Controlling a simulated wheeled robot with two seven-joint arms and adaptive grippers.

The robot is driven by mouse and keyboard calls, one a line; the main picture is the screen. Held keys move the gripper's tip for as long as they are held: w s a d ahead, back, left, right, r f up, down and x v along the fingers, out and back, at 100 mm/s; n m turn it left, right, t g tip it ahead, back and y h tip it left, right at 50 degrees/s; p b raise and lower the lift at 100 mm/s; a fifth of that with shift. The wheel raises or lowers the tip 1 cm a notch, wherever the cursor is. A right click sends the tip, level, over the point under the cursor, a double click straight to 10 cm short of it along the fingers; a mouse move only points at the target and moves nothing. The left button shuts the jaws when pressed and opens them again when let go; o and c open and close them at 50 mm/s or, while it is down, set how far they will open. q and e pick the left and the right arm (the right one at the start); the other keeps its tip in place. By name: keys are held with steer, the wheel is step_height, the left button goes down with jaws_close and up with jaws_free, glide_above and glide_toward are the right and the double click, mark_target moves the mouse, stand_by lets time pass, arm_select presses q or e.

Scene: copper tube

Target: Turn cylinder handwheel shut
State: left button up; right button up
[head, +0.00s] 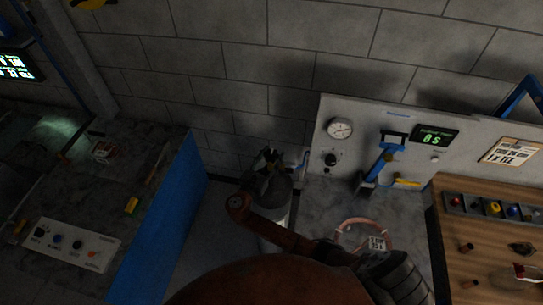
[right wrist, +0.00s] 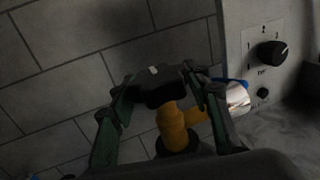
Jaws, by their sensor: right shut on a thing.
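The gas cylinder (head: 270,226) stands upright in the gap between the two benches, with a dark grey shoulder and a pale body. In the right wrist view, its yellow valve (right wrist: 172,128) carries a dark handwheel (right wrist: 158,92) with a small pale mark on top. My right gripper (head: 268,158) is at the top of the cylinder in the head view. In the right wrist view, my right gripper (right wrist: 155,84) has its green-edged fingers on either side of the handwheel, shut on it. The valve is too dark and small to make out in the head view. My left gripper is not in view.
A panel with a gauge (head: 339,128) and black knob (head: 331,159) stands right of the cylinder. A blue-handled tool (head: 384,158) and copper coil (head: 352,226) are nearby. The blue-sided bench (head: 165,220) is left, a wooden bench (head: 480,265) right. A block wall is behind.

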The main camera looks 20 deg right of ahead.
steer(key=shift+r, duration=0.15)
steer(key=o, duration=1.2)
steer(key=v, duration=1.2)
